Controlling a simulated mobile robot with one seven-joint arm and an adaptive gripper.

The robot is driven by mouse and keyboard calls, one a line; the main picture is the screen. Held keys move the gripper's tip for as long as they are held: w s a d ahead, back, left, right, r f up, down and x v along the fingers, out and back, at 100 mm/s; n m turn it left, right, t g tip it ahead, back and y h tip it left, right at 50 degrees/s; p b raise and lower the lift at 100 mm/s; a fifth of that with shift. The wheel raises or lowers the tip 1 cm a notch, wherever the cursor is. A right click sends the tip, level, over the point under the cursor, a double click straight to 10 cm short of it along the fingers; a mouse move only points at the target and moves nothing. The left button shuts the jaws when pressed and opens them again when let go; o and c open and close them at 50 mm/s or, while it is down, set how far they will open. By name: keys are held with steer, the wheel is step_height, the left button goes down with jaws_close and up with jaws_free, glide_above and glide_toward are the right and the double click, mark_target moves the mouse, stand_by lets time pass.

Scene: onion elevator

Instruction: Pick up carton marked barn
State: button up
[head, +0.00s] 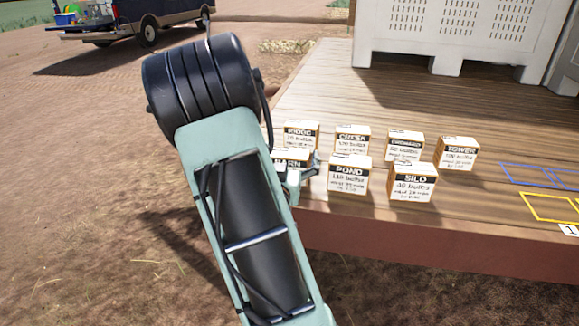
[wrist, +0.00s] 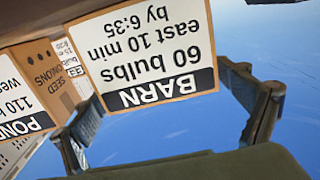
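The carton marked BARN (head: 290,155) stands at the left end of the front row on the wooden deck in the head view, largely hidden by my arm and gripper. In the wrist view the BARN carton (wrist: 150,60) fills the upper middle, upside down, reading 60 bulbs, east 10 min, by 6:35. My gripper (wrist: 168,108) is open, with one finger at each side of the carton's label face. A small gap shows between the right finger and the carton. The left finger overlaps the carton's edge in view; contact there cannot be told.
The POND carton (head: 348,176) stands close to the right of BARN, and SILO (head: 413,184) beyond it. Several more cartons, including TOWER (head: 458,153), form a row behind. Blue outlines (head: 540,176) and yellow outlines (head: 550,207) mark the deck at right. A white bin (head: 455,35) stands behind.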

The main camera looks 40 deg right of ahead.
steer(key=c, duration=1.3)
steer(key=shift+r, duration=0.15)
